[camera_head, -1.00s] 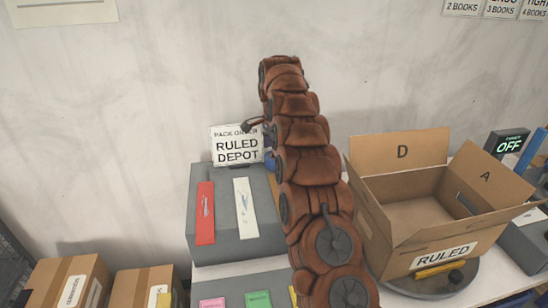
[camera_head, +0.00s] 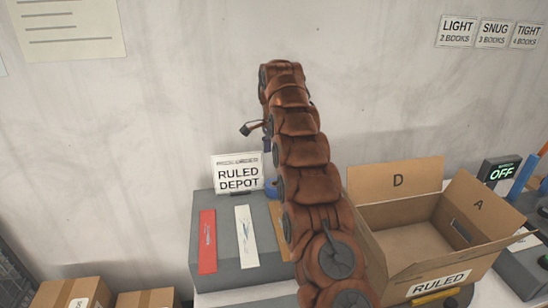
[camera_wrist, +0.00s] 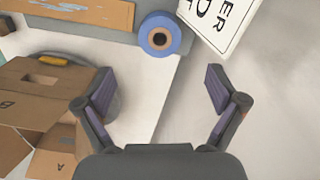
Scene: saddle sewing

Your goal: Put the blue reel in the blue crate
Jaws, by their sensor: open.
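The blue reel (camera_wrist: 160,34) shows in the wrist view at the top centre, with a pale ring and dark hole facing the camera. It sits at the edge of a grey block, beside the white sign. In the head view only a sliver of blue (camera_head: 271,189), likely the reel, shows beside my arm. My gripper (camera_wrist: 159,76) is open, with nothing between its fingers; the reel appears beyond the fingertips. In the head view my gripper (camera_head: 254,129) is partly hidden by my arm, above the sign. No blue crate is visible in either current view.
An open cardboard box labelled RULED (camera_head: 440,284) stands right of my arm; it also shows in the wrist view (camera_wrist: 40,95). The RULED DEPOT sign (camera_head: 237,175) stands behind the grey block (camera_head: 232,222), which bears red and white strips. A wall rises behind.

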